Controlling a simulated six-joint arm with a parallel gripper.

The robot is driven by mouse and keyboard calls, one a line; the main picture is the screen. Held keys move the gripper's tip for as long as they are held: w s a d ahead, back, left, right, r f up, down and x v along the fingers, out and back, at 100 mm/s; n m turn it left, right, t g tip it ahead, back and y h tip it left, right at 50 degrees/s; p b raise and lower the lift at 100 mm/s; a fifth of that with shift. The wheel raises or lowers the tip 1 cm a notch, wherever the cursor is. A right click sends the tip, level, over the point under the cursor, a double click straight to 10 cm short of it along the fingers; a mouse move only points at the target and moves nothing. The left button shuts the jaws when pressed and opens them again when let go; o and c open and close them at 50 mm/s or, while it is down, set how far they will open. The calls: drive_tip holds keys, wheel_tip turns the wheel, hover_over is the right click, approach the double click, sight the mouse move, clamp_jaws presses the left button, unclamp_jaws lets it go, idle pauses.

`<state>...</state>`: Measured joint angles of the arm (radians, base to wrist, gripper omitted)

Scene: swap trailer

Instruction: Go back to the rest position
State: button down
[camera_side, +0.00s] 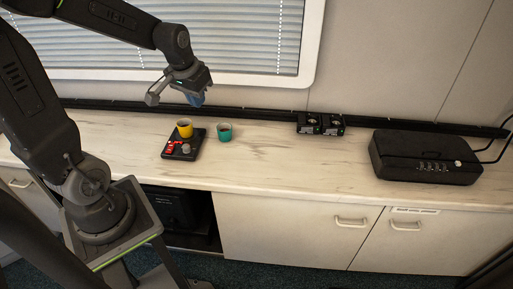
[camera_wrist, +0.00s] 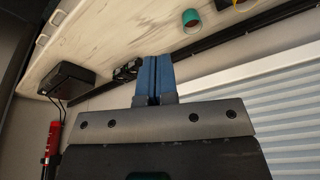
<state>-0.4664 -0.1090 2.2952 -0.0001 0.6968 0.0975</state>
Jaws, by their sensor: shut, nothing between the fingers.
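My gripper (camera_side: 196,98) hangs above the back of the counter, in front of the window blinds. In the wrist view its blue fingers (camera_wrist: 154,78) are together with nothing between them. Below it in the side view, a yellow cup (camera_side: 184,128) stands on the back part of a small black tray (camera_side: 194,152). A teal cup (camera_side: 224,132) stands on the counter just right of the tray, apart from it. The teal cup also shows at the top of the wrist view (camera_wrist: 191,17).
Red pieces (camera_side: 171,147) and a grey knob-like piece (camera_side: 186,149) are on the tray. Two small black devices (camera_side: 320,123) stand near the wall. A black box (camera_side: 425,156) with cables sits at the right. The counter (camera_side: 290,160) between is clear. A red cylinder (camera_wrist: 53,140) shows in the wrist view.

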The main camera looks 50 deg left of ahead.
drive_tip(key=s+d+r+m+t, duration=0.1)
drive_tip(key=s+d+r+m, duration=0.1)
drive_tip(key=s+d+r, duration=0.2)
drive_tip(key=s+d+r+m+t+h, duration=0.1)
drive_tip(key=s+d+r, duration=0.3)
drive_tip(key=d, duration=0.6)
drive_tip(key=shift+s+d+m+t, duration=0.35)
drive_tip(key=shift+s+m+t, duration=0.2)
drive_tip(key=shift+s, duration=0.45)
